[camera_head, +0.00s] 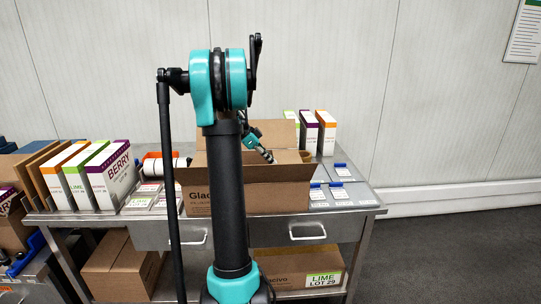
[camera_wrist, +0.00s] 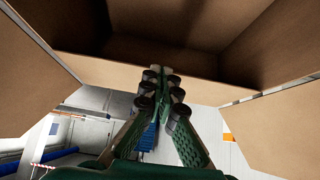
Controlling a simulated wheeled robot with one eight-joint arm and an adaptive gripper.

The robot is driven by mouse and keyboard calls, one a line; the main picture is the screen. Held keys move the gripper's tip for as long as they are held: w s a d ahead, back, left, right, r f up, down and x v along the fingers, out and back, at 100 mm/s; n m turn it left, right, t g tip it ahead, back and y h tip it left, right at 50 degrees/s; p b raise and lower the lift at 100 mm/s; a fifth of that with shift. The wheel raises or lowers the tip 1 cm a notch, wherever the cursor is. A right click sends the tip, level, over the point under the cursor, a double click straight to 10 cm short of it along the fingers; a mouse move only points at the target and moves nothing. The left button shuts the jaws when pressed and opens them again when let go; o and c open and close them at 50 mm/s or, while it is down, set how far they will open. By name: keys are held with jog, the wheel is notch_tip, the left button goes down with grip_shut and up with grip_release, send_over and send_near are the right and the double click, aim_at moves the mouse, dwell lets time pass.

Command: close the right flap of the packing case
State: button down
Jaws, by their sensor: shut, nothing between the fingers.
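The brown cardboard packing case (camera_head: 285,197) stands on the steel bench, with my arm in front of part of it. A back flap (camera_head: 284,132) stands up behind its opening. In the wrist view, the case's dark inside shows at the top, with a spread panel at the left (camera_wrist: 30,75) and another at the right (camera_wrist: 285,130). I cannot tell for sure which panel is the right flap. My gripper (camera_head: 270,158) is over the case's opening. In the wrist view the gripper (camera_wrist: 156,75) is shut and empty, its fingertips overlapping the case's edge in the picture.
Several lolly boxes (camera_head: 108,175) stand at the left of the bench, and others (camera_head: 326,132) stand behind the case at the right. Labelled packs with blue clips (camera_head: 340,190) lie right of the case. A lower shelf holds more cartons (camera_head: 120,265). Floor at the right is clear.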

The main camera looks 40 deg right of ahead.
jog(key=shift+a+f, duration=0.2)
jog(key=shift+f, duration=0.9)
jog(key=shift+d, duration=0.15)
jog(key=shift+r, duration=0.15)
notch_tip(320, 180, up, 5)
jog(key=w+a+f, duration=0.2)
jog(key=w+a, duration=0.3)
jog(key=a, duration=0.2)
jog(key=shift+w+a, duration=0.25)
jog(key=shift+a, duration=0.05)
